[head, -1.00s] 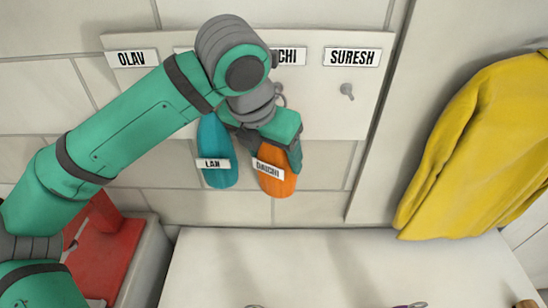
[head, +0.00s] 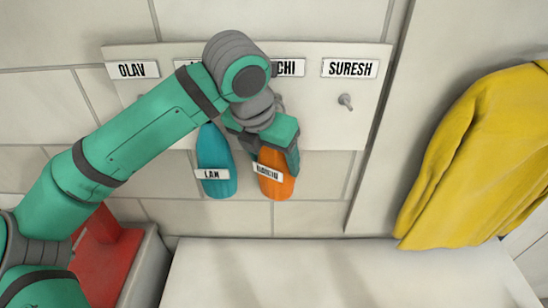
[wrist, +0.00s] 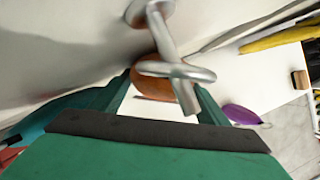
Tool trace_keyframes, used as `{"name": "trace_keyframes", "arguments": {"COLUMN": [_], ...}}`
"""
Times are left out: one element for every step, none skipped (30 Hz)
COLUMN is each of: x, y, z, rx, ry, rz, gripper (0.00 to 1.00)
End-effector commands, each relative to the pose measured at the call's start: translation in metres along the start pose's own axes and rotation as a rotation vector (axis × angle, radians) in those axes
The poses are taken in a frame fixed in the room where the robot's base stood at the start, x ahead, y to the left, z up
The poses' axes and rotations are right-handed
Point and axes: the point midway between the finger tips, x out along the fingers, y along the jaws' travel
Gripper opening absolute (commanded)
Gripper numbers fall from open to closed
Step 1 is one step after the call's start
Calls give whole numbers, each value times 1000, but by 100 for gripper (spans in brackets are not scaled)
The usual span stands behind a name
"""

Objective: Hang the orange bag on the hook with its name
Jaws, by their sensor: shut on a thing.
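The orange bag (head: 273,178), with a white name tag (head: 267,172) that is hard to read, hangs below my gripper (head: 282,140), which is shut on it. The hook board (head: 320,115) has name plates OLAV (head: 133,70) and SURESH (head: 350,68); a plate ending in "CHI" (head: 290,68) is partly hidden behind my arm. In the wrist view, a metal peg (wrist: 163,32) stands close in front of the jaws, with a metal ring (wrist: 178,70) crossing it. I cannot tell surely whether the ring is around the peg. Part of the orange bag (wrist: 168,72) shows behind.
A teal bag (head: 216,165) tagged LAN hangs close to the left of the orange bag. The SURESH peg (head: 345,101) is bare. A yellow garment (head: 480,155) hangs at right. A white surface (head: 340,270) lies below, and a red object (head: 105,245) stands at lower left.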

Motion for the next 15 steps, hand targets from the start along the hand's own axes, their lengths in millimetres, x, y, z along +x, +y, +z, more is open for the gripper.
{"name": "trace_keyframes", "arguments": {"x": [0, 0, 0, 0, 0, 0, 0, 0, 0, 0, 0, 0, 0, 0, 0], "y": [0, 0, 1, 1, 1, 0, 0, 0, 0, -1, -1, -1, -1, -1, -1], "z": [1, 1, 1, 1, 1, 2, 2, 2, 2, 2, 2, 2, 2, 2, 2], "rx": [-1, -1, -1, -1, -1, -1, -1, 0, 0, 1, 1, 2, 2, 2, 2], "ry": [-4, -4, -5, -5, -5, -5, -5, -5, -5, -5, -4, -4, -4, -4, -4], "rz": [0, 0, 0, 1, 1, 1, 0, 0, 0, 0, 0, -1, -1, -1, -1], "gripper": [15, 15, 15, 15, 15, 15, 15, 15, 15, 15, 15, 15, 15, 15, 78]}}
